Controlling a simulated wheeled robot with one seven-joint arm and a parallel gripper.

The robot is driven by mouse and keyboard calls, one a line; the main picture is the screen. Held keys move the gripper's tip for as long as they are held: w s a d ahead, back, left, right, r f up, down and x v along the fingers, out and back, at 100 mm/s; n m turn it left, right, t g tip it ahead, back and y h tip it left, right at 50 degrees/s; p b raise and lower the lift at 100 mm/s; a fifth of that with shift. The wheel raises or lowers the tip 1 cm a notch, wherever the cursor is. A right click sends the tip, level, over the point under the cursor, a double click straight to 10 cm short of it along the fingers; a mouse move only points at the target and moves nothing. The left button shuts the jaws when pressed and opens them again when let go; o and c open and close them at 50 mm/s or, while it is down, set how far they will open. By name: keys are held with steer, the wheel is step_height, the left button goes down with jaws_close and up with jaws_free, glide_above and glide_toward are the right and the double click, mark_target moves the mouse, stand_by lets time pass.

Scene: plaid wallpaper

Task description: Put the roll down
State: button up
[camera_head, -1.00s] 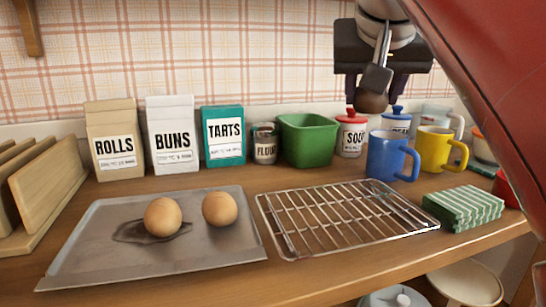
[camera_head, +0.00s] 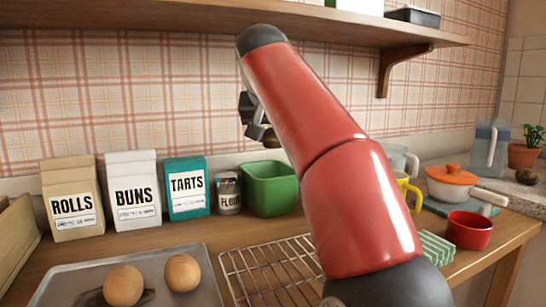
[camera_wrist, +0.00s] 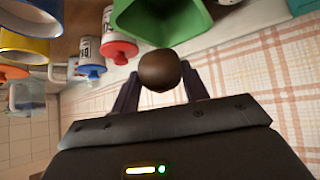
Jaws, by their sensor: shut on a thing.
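My gripper (camera_wrist: 160,82) is shut on a dark brown roll (camera_wrist: 160,66), which sits between the two fingertips in the wrist view. In the head view my red arm hides most of the gripper; only a bit of the roll (camera_head: 271,138) shows at the arm's left edge, in front of the wallpaper and above the green tub. Two lighter rolls, one on the left (camera_head: 123,285) and one on the right (camera_head: 182,272), lie on a grey baking tray (camera_head: 207,291). A wire cooling rack (camera_head: 262,267) lies right of the tray, partly behind my arm.
Bags marked ROLLS (camera_head: 72,198) and BUNS (camera_head: 133,190), a TARTS box (camera_head: 186,188), a flour jar (camera_head: 228,191) and the green tub (camera_head: 270,190) line the wall. A red pot (camera_head: 469,231) and an orange-lidded pot (camera_head: 452,187) stand right. A shelf (camera_head: 240,18) runs above.

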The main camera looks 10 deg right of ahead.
mark_target(269, 188)
step_height(269, 188, down, 7)
steer(key=b, duration=0.2)
steer(key=shift+b, duration=0.4)
steer(key=shift+f+b, duration=0.4)
steer(key=shift+f, duration=0.15)
steer(key=o, duration=1.1)
steer(key=shift+c, duration=0.2)
